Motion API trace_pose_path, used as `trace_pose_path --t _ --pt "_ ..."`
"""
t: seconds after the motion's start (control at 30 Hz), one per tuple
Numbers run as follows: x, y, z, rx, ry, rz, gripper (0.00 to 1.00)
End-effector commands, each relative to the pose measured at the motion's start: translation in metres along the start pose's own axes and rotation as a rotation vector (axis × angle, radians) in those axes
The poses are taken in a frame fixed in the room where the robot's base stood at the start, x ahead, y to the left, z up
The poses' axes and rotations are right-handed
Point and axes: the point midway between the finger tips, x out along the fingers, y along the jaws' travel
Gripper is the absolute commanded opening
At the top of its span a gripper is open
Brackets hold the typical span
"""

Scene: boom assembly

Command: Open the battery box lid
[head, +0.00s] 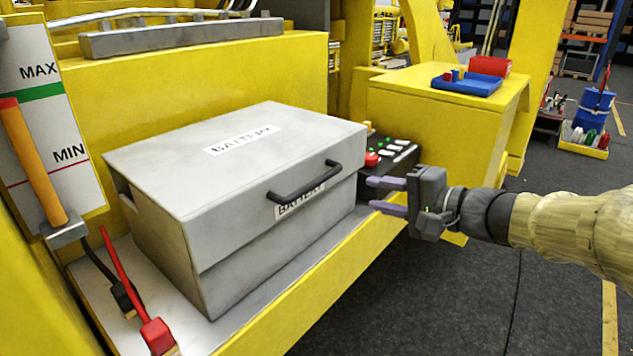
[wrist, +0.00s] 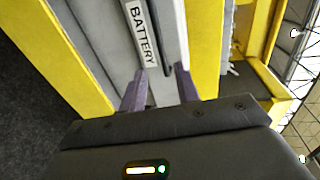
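The grey battery box (head: 270,255) stands on a ledge in the yellow machine. Its lid (head: 200,175) is down, with a "BATTERY" label on top and another on the front. A black bar handle (head: 305,184) is fixed to the lid's front. My gripper (head: 372,195) is to the right of the handle, apart from it in the head view, with two purple fingers spread and nothing between them.
A control panel with a red button (head: 371,159) sits right behind the box. A blue tray (head: 467,84) lies on the yellow block. Red (head: 158,335) and black (head: 124,297) cable clamps are at the box's left. The floor (head: 450,300) in front is clear.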

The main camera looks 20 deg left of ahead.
Motion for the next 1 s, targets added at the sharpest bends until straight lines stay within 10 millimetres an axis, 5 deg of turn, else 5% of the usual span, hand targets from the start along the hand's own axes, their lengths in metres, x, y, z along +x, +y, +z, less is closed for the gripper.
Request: trace_pose_path --t 0.7,1.0 --pt "0.127 -0.001 0.001 0.005 -0.004 0.001 0.32" --pt "0.152 0.000 0.001 0.002 0.000 0.001 0.32"
